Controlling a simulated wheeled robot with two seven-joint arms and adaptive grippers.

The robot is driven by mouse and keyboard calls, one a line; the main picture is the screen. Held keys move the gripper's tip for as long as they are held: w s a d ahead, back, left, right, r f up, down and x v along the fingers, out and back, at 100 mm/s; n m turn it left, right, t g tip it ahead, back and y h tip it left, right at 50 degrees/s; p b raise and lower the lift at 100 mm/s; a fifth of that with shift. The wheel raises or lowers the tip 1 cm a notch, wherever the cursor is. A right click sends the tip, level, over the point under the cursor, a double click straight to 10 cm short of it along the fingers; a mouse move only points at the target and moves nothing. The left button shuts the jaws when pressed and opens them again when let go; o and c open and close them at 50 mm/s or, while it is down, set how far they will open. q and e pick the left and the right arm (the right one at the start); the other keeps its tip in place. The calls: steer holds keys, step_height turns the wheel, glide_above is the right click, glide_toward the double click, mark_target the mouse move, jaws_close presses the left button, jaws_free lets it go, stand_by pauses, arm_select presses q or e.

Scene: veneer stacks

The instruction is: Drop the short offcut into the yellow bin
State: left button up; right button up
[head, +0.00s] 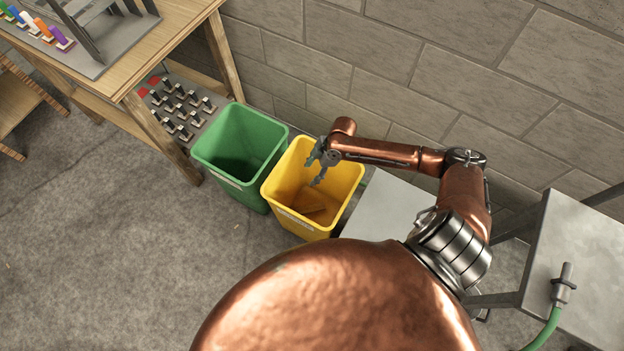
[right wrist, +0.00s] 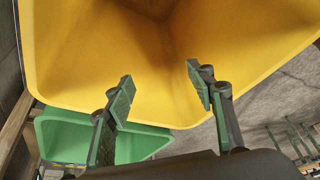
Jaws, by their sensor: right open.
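The yellow bin (head: 345,190) stands on the floor at the middle of the head view, with a label on its front. In the right wrist view the two green-padded fingers (right wrist: 160,88) stand apart in front of the yellow bin's wall (right wrist: 235,45). My left gripper is in neither view.
A green bin (head: 228,160) stands against the yellow bin's left side. A wooden bench (head: 150,55) is at the upper left, with a grey rack of dark clamps (head: 178,108) beside it. A grey table (head: 580,250) stands at right. The block wall is close behind the bins.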

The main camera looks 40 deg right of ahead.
steer(key=v, duration=1.2)
steer(key=shift+d, duration=0.1)
